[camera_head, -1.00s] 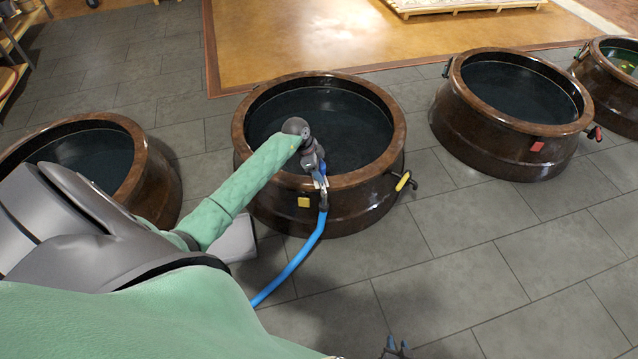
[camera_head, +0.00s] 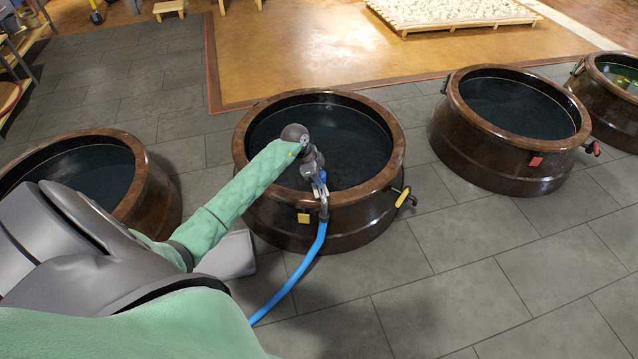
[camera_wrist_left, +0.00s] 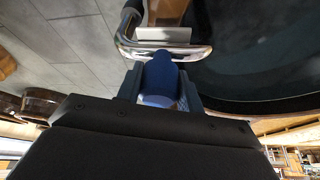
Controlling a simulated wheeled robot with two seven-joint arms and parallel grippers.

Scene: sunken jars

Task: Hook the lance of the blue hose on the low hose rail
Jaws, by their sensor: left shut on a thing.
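My left gripper (camera_head: 318,180) is over the near rim of the middle brown jar (camera_head: 262,212). It is shut on the blue grip of the lance (camera_wrist_left: 158,82), which sits between the fingers in the left wrist view. A shiny bent metal tube (camera_wrist_left: 165,50) lies just beyond the grip, close to the jar's rim. The blue hose (camera_head: 295,278) hangs from below the gripper, outside the jar, and runs down to the lower left. I cannot make out the low hose rail in these views. My right gripper is not in view.
A jar (camera_head: 155,190) stands at the left, partly behind my arm. Two more jars (camera_head: 500,165) (camera_head: 620,120) stand to the right. The middle jar has a yellow tag (camera_head: 303,218) and a yellow-handled tap (camera_head: 403,197). Grey floor tiles (camera_head: 500,270) are clear at the front right.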

